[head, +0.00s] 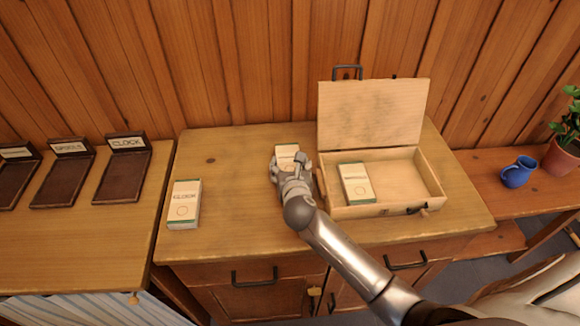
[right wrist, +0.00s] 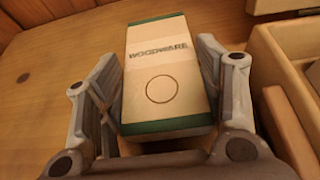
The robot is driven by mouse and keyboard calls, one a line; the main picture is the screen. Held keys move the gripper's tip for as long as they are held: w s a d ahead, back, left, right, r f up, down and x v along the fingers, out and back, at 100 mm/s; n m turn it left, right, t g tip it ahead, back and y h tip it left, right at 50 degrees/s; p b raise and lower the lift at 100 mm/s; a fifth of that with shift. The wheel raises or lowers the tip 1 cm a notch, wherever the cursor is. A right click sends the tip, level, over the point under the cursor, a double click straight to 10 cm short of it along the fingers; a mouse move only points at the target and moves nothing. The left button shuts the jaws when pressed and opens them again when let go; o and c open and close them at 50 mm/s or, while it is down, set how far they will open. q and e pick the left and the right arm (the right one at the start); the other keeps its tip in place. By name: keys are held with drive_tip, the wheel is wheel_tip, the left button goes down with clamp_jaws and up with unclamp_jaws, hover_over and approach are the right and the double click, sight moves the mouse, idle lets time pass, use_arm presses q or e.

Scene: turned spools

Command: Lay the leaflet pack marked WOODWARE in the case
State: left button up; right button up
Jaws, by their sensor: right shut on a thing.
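The leaflet pack marked WOODWARE (right wrist: 162,85) is white with green ends and a circle on its face. In the head view its far part (head: 287,150) shows past my right gripper (head: 290,164), on the dresser top left of the case. In the right wrist view the fingers of my right gripper (right wrist: 160,58) are shut on the pack, one along each long side. The wooden case (head: 405,180) stands open with its lid up against the wall. Another white and green pack (head: 357,184) lies in its left part; its right part is empty. My left gripper is not in view.
A pack marked CLOCK (head: 185,204) lies on the dresser top (head: 235,215) at left. Several dark trays with labels, one reading CLOCK (head: 124,170), stand on the left table. A blue mug (head: 518,172) and a potted plant (head: 565,150) are at right.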

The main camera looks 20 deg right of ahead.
drive_tip(key=shift+f, duration=0.15)
drive_tip(key=o, duration=0.8)
drive_tip(key=shift+o, duration=0.2)
